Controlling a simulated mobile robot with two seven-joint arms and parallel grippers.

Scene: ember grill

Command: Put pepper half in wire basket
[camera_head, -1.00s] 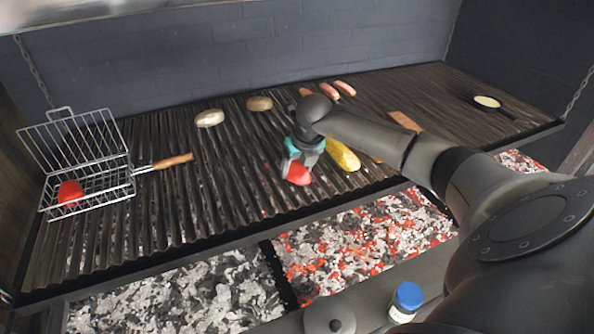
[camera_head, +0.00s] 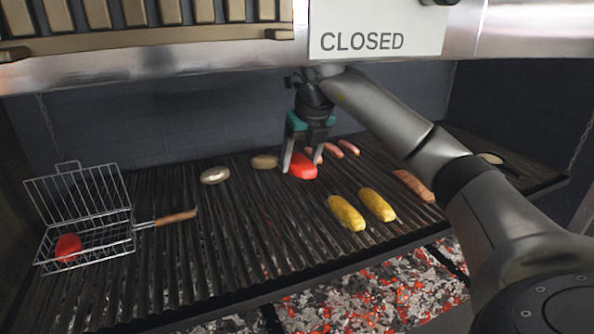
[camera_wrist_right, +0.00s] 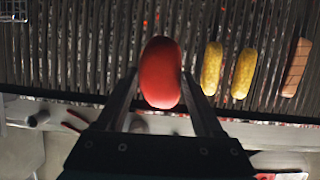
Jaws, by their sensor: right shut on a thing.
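A red pepper half (camera_head: 303,167) is held between the fingers of my right gripper (camera_head: 302,160), above the grill grate. In the right wrist view the pepper half (camera_wrist_right: 160,72) sits between the two fingertips of my right gripper (camera_wrist_right: 162,92), which is shut on it. The open wire basket (camera_head: 100,252) lies at the left of the grate, its lid (camera_head: 80,190) raised and its wooden handle (camera_head: 176,218) pointing right. Another red pepper half (camera_head: 68,247) lies inside the basket. My left gripper is not in view.
Two corn cobs (camera_head: 347,213) lie in front of the right gripper. Two pale round pieces (camera_head: 214,175) lie between basket and gripper, toward the back. Sausages (camera_head: 348,148) lie behind, a reddish-brown piece (camera_head: 413,186) to the right. Embers (camera_head: 390,290) glow below the grate's front edge.

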